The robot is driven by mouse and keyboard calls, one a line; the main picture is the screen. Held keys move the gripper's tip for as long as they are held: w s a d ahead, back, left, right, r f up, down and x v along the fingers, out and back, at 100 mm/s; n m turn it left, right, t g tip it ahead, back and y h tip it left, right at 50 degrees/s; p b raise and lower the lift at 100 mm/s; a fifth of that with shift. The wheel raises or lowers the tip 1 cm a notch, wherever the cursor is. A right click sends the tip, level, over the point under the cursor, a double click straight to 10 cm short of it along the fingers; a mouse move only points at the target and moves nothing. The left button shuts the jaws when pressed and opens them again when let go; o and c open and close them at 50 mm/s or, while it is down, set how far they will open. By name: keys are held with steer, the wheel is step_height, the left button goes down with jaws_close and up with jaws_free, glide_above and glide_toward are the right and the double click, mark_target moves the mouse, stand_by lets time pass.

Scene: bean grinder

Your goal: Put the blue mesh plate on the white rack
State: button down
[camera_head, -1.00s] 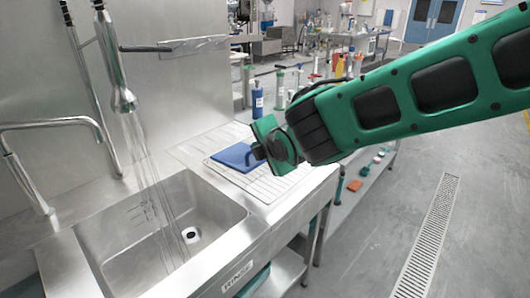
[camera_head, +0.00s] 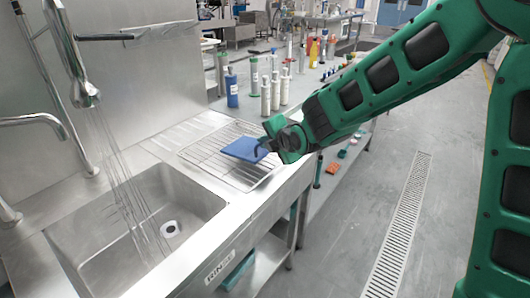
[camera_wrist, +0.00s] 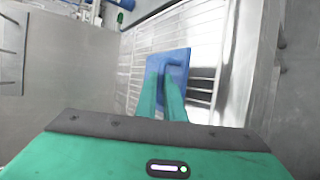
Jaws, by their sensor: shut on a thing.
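The blue mesh plate (camera_head: 245,149) is a flat blue square with a hooked handle. It lies over or on the white rack (camera_head: 203,154), a wire grid on the counter right of the sink; I cannot tell whether they touch. My gripper (camera_head: 266,147) is at the plate's right edge, shut on its handle. In the wrist view the green fingers (camera_wrist: 163,98) reach forward to the handle of the plate (camera_wrist: 178,57), with the rack's wires (camera_wrist: 137,65) around it. The gripper and arm hide part of the rack's right side.
The sink basin (camera_head: 150,225) with running water is left of the rack. A tall faucet (camera_head: 75,60) stands over it. Bottles, including a blue one (camera_head: 232,90), stand on a bench behind. The floor to the right is mostly clear.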

mark_target(262, 151)
step_height(262, 151, down, 4)
steer(key=shift+r, duration=0.2)
steer(key=c, duration=1.9)
jaws_free()
steer(key=shift+o, duration=0.2)
steer(key=shift+s+r, duration=0.1)
steer(key=v, duration=1.1)
steer(key=shift+s+r, duration=0.3)
steer(key=shift+d, duration=0.1)
